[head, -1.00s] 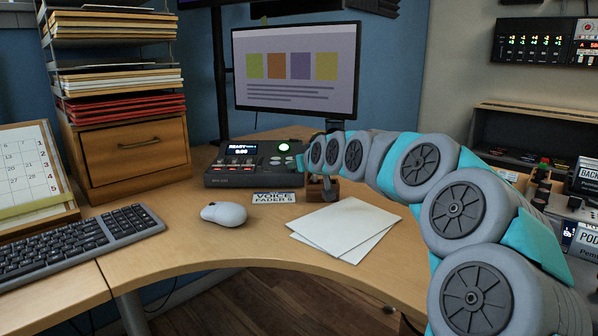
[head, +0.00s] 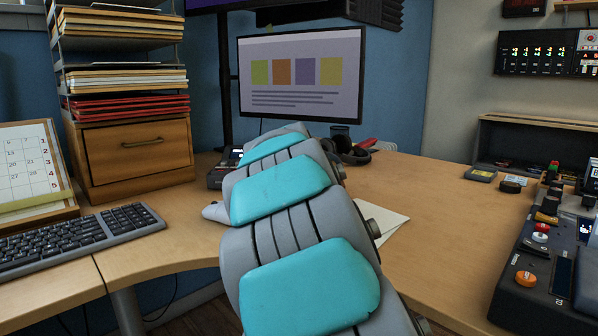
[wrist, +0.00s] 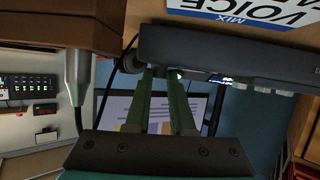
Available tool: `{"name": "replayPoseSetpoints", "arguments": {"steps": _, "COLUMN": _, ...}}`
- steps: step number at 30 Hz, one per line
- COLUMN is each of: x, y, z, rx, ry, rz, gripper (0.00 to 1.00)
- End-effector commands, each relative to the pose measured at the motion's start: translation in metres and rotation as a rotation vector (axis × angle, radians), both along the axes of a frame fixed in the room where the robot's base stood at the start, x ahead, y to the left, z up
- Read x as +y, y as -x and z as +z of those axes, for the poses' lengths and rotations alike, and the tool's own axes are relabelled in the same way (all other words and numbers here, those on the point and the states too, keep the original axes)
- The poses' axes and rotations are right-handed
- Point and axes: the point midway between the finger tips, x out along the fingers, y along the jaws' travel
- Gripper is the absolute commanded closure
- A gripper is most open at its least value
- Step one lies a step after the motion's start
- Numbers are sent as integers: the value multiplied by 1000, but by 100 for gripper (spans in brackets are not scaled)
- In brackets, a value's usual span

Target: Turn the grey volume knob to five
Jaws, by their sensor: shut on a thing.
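The dark console (head: 216,176) on the desk is mostly hidden behind my arm in the head view. In the wrist view, which is upside down, its dark front edge (wrist: 235,58) runs across the upper half. My gripper (wrist: 166,74) has its two green fingers a small gap apart, with their tips at the console's top near its right end. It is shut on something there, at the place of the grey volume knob. The knob itself, its pointer and its scale are hidden. I cannot read its setting. The console's display is mostly covered by my arm.
A wooden block (wrist: 60,25) with a grey metal stem (wrist: 76,80) stands close beside my gripper. Headphones (head: 346,150), a monitor (head: 300,75), papers (head: 396,222) and a keyboard (head: 75,238) are around.

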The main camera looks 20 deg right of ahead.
Motion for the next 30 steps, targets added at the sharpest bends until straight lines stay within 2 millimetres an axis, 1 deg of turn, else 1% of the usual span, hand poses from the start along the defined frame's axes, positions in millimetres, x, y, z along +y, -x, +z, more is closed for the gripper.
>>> {"name": "replayPoseSetpoints", "arguments": {"steps": 9, "x": 0, "y": 0, "z": -2, "rx": 3, "ry": 0, "rz": -74, "gripper": 100}}
{"name": "replayPoseSetpoints", "arguments": {"steps": 26, "x": 2, "y": -1, "z": 0, "rx": 1, "ry": 1, "rz": -87, "gripper": 100}}
{"name": "replayPoseSetpoints", "arguments": {"steps": 27, "x": 2, "y": -1, "z": 0, "rx": 1, "ry": 1, "rz": -87, "gripper": 74}}
{"name": "replayPoseSetpoints", "arguments": {"steps": 30, "x": 2, "y": -1, "z": 0, "rx": 1, "ry": 1, "rz": -87, "gripper": 63}}
